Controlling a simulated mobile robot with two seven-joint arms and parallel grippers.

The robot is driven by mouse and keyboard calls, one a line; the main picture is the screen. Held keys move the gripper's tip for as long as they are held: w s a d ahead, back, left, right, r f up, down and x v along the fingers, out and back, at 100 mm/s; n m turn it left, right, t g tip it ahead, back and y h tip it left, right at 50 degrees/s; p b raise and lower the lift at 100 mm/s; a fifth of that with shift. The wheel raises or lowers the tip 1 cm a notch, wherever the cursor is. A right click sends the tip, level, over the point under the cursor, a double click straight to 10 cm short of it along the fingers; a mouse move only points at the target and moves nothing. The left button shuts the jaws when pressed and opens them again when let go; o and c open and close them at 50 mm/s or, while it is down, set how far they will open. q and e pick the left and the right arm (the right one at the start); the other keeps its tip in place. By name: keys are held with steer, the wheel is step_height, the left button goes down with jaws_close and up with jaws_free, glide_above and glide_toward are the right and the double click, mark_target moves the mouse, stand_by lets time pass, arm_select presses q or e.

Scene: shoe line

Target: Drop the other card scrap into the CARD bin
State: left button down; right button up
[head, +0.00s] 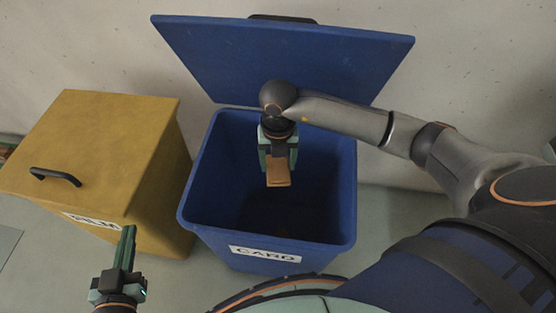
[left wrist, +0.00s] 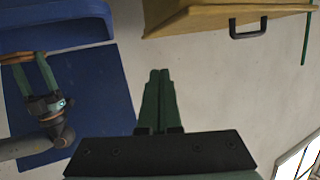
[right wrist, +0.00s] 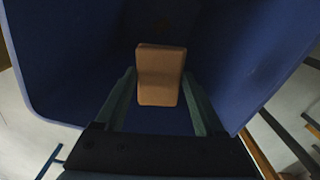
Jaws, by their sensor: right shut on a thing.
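The card scrap (head: 278,175) is a small brown piece held in my right gripper (head: 277,168). In the right wrist view the scrap (right wrist: 160,75) sits between the two fingers, with the blue bin interior beyond it. The CARD bin (head: 270,254) is blue, with its lid (head: 290,55) standing open behind it. My right gripper is over the bin's opening, pointing down. My left gripper (head: 128,240) is off to the left, in front of the yellow bin; its fingers are together and empty in the left wrist view (left wrist: 158,85).
A yellow bin (head: 95,150) labelled FILM, with its lid shut and a black handle (head: 55,177), stands left of the CARD bin. A pale wall (head: 80,45) is close behind both bins. Grey floor shows around them.

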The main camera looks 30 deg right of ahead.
arm_select(q)
steer(key=shift+w+d+r+m+t+h+b, duration=0.15)
steer(key=shift+r+t, duration=0.3)
steer(key=shift+r, duration=0.45)
steer(key=shift+w+a+r+m+t+h+b, duration=0.15)
steer(key=shift+r+t, duration=0.25)
steer(key=shift+r, duration=0.5)
steer(key=shift+w+d+r+m+t+h+b, duration=0.1)
steer(key=shift+w+r+t, duration=0.25)
steer(key=shift+r, duration=0.55)
arm_select(e)
steer(key=shift+f, duration=0.55)
arm_select(q)
steer(key=shift+s, duration=0.1)
arm_select(e)
steer(key=o, duration=1.3)
